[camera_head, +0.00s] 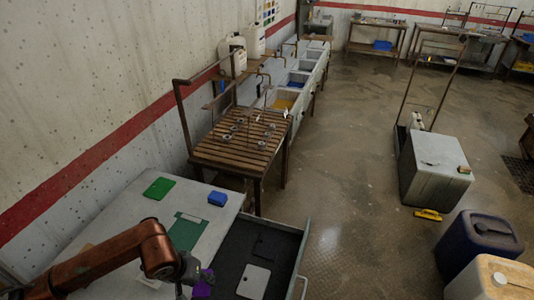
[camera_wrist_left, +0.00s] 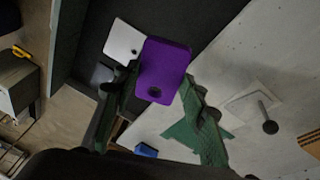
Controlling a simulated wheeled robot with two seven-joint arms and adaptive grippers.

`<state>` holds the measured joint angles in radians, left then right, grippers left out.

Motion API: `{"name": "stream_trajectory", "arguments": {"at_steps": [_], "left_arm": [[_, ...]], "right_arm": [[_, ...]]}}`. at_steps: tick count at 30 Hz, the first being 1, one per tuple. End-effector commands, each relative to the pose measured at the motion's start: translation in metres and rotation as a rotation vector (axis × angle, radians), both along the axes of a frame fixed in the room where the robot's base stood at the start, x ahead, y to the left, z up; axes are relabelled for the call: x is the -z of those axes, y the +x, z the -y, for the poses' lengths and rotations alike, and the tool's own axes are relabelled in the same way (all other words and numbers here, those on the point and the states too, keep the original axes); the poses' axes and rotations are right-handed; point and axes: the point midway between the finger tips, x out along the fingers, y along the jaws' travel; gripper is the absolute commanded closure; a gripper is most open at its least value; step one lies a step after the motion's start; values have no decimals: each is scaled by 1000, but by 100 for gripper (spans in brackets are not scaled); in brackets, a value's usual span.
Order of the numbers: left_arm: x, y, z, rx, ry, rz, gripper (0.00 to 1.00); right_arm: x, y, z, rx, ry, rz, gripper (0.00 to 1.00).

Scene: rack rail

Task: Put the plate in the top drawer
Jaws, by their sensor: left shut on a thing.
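My left gripper (camera_head: 190,274) is shut on a purple plate (camera_head: 203,284), held over the edge between the cabinet top and the open drawer. In the left wrist view the purple plate (camera_wrist_left: 165,66) has a dark hole near one end and sticks out from the left gripper (camera_wrist_left: 158,92). The open drawer (camera_head: 292,236) has a dark floor, and a light grey plate (camera_head: 253,283) with a hole lies in it. That grey plate (camera_wrist_left: 124,42) also shows in the left wrist view. My arm hides part of the cabinet top. The right gripper is out of view.
The cabinet top (camera_head: 120,222) carries a green plate (camera_head: 159,188), a blue block (camera_head: 217,199) and a green mat (camera_head: 187,231). A slatted wooden table (camera_head: 235,152) with small metal parts stands behind. Floor (camera_head: 350,240) right of the drawer is clear up to the containers.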

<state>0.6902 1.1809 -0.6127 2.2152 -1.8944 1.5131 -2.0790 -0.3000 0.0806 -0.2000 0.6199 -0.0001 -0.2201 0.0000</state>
Motion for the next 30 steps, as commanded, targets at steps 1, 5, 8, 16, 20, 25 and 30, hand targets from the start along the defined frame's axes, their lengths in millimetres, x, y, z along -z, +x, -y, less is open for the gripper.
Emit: {"name": "stream_trajectory", "arguments": {"at_steps": [1, 5, 8, 16, 20, 25, 30], "left_arm": [[-2, 2, 3, 21, -1, 2, 90], [-4, 3, 5, 44, 2, 2, 90], [0, 0, 5, 42, 1, -1, 90], [66, -47, 26, -4, -3, -12, 90], [102, -92, 51, -22, -7, -10, 90], [128, -149, 87, -35, -7, -6, 90], [136, -182, 110, -45, -2, -1, 90]], "right_arm": [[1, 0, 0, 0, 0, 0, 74], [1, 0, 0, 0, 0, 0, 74], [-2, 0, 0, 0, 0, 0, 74], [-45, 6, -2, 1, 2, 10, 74], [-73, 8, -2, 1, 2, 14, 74], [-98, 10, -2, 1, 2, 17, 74], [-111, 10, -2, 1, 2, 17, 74]]}}
